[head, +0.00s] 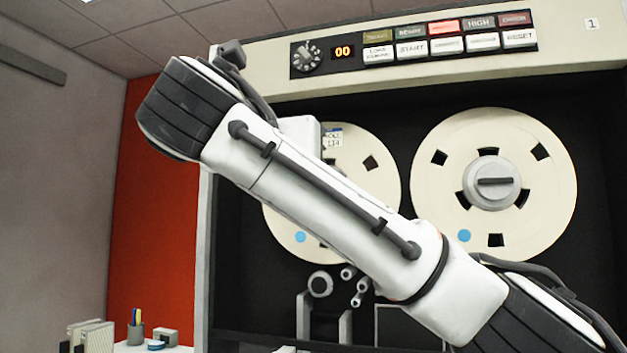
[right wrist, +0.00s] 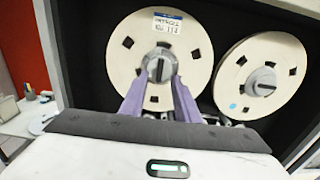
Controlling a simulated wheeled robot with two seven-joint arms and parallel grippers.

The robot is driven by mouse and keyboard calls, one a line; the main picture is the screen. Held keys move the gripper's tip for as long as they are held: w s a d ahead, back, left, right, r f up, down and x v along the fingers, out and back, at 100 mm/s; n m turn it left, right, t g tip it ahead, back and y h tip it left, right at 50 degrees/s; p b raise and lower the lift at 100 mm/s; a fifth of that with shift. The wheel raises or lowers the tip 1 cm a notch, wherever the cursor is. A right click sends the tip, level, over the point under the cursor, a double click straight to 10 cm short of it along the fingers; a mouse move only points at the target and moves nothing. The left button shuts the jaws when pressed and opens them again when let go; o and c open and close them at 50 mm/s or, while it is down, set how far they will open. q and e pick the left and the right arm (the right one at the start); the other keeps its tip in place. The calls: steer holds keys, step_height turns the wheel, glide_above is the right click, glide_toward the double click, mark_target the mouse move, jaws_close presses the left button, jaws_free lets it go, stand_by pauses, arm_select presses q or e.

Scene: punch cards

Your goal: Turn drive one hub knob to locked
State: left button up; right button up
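Drive one, marked with a "1" label (head: 591,23), carries two cream tape reels. In the right wrist view the left reel (right wrist: 125,60) has a grey hub knob (right wrist: 158,68) whose raised bar looks roughly upright. My right gripper (right wrist: 159,84) has its two purple fingers apart, one on each side of this knob; I cannot tell whether they touch it. In the head view my right arm hides that knob and the gripper. The right reel's hub knob (head: 494,181) has its bar about level; it also shows in the right wrist view (right wrist: 262,88). My left gripper is not in view.
A control panel (head: 440,45) with a dial (head: 307,57), a display reading 00 and several buttons runs above the reels. Tape guides (head: 322,284) sit below the reels. A desk with a pen cup (head: 135,334) stands at the left, before a red wall.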

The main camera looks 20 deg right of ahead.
steer(key=p+x, duration=0.1)
steer(key=x, duration=0.7)
steer(key=shift+w+d+p, duration=0.15)
steer(key=shift+d+p, duration=0.15)
steer(key=shift+p, duration=0.1)
jaws_close()
